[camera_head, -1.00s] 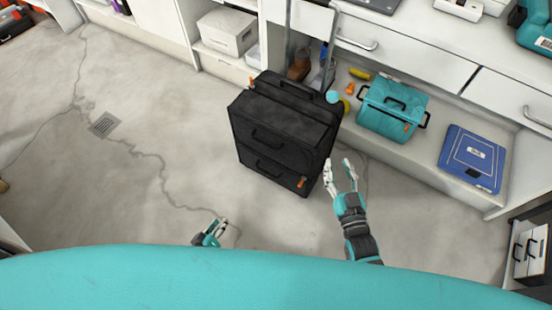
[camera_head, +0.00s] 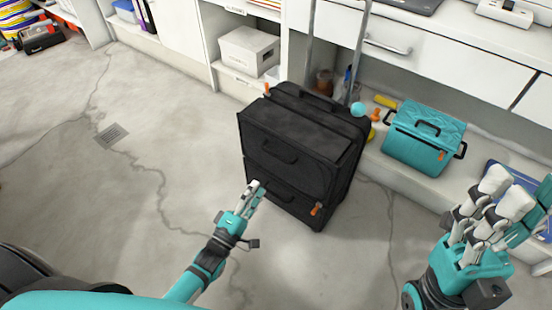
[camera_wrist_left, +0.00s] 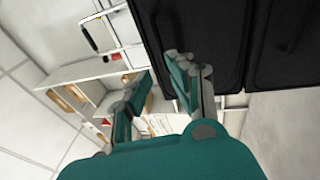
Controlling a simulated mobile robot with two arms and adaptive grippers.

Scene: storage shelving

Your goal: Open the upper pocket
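A black suitcase (camera_head: 345,160) stands upright on the floor with its metal pull handle raised. Its front has an upper pocket (camera_head: 300,135) with a dark grab handle (camera_head: 279,151), and a lower pocket (camera_head: 290,198) below it. The upper pocket looks closed. An orange zip pull (camera_head: 316,209) hangs at the lower pocket's right end; another orange tab (camera_head: 267,87) shows at the top left edge. My left gripper (camera_head: 252,212) is open, its tip close to the suitcase's lower left front; contact is unclear. In the left wrist view, black fabric fills the upper right. My right gripper (camera_head: 490,205) is raised at the right, away from the suitcase; its opening is unclear.
A teal tool bag (camera_head: 425,138) sits on the low ledge right of the suitcase, with a cyan ball (camera_head: 358,109) and small items beside it. White cabinets (camera_head: 455,65) stand behind. A white box (camera_head: 249,50) is on a shelf.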

